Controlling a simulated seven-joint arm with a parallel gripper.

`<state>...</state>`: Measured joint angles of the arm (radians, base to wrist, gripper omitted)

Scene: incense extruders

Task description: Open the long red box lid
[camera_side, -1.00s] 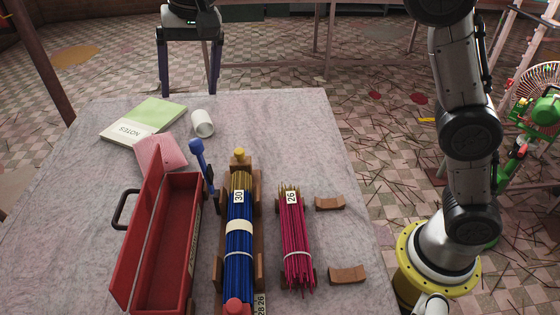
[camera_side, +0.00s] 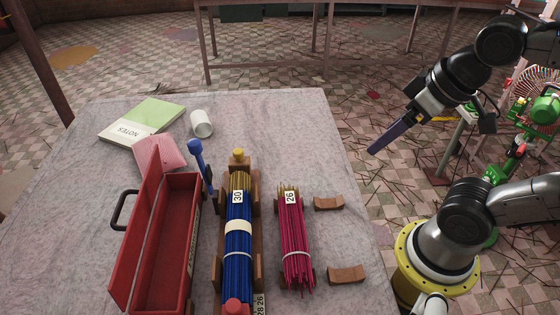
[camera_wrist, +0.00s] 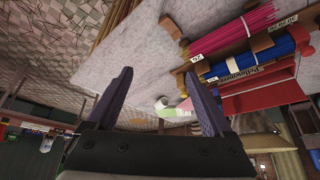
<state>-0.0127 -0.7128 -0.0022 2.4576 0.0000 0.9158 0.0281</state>
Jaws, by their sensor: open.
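The long red box (camera_side: 172,245) stands at the left front of the table in the side view. Its red lid (camera_side: 137,235) stands raised and tilted along the box's left side, with a dark handle (camera_side: 120,209) on its outer face. The box's inside shows and looks empty. My gripper (camera_side: 374,149) is off the table's right edge, well away from the box, with purple fingers. In the wrist view my gripper (camera_wrist: 158,76) has its fingers spread with nothing held between them. The red box also shows there at the right (camera_wrist: 265,95).
A blue stick bundle (camera_side: 238,262) lies in a wooden holder right of the box. A pink bundle (camera_side: 294,240) and two wooden cradles (camera_side: 329,203) lie farther right. A blue-headed tool (camera_side: 196,150), white cup (camera_side: 202,124), pink cloth (camera_side: 160,153) and notebook (camera_side: 150,118) are behind.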

